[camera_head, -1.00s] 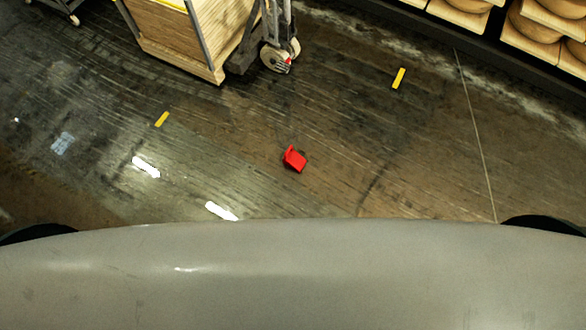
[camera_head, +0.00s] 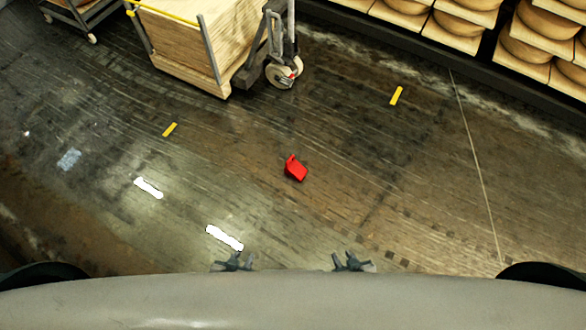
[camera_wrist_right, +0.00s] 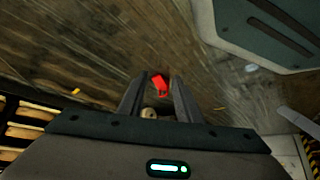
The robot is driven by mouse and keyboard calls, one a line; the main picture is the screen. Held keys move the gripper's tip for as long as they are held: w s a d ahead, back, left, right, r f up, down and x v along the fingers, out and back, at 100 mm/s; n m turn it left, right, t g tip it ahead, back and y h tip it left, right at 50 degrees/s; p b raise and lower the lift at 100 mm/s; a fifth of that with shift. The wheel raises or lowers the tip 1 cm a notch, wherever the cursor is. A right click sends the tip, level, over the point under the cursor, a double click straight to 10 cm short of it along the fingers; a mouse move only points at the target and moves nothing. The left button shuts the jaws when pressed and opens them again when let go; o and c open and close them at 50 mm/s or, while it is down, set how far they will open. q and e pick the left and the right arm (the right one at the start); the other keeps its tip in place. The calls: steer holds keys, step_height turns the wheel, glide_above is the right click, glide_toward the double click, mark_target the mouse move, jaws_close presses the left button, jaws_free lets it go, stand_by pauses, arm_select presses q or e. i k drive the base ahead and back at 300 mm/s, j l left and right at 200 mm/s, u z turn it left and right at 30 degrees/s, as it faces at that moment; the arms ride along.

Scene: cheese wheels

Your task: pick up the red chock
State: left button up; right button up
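The red chock (camera_head: 296,169) lies on the dark wooden floor near the middle of the head view, ahead of my body. It also shows in the right wrist view (camera_wrist_right: 160,84), beyond the gap between my right fingertips. My right gripper (camera_head: 352,258) is at the front edge of my body, nearer me than the chock and a little to its right. Its fingers are apart with nothing held. My left gripper (camera_head: 233,259) is at the same edge, nearer me and left of the chock. Its fingers look spread and empty. Neither gripper touches the chock.
A wooden crate cart (camera_head: 190,50) with a caster wheel (camera_head: 284,74) stands at the top left of the head view. Shelves with cheese wheels (camera_head: 460,24) line the top right. Yellow floor strips (camera_head: 397,96) lie flat. The floor around the chock is clear.

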mark_target(293, 167)
steer(key=i+j, duration=1.15)
steer(key=j, duration=0.15)
steer(key=z, duration=1.55)
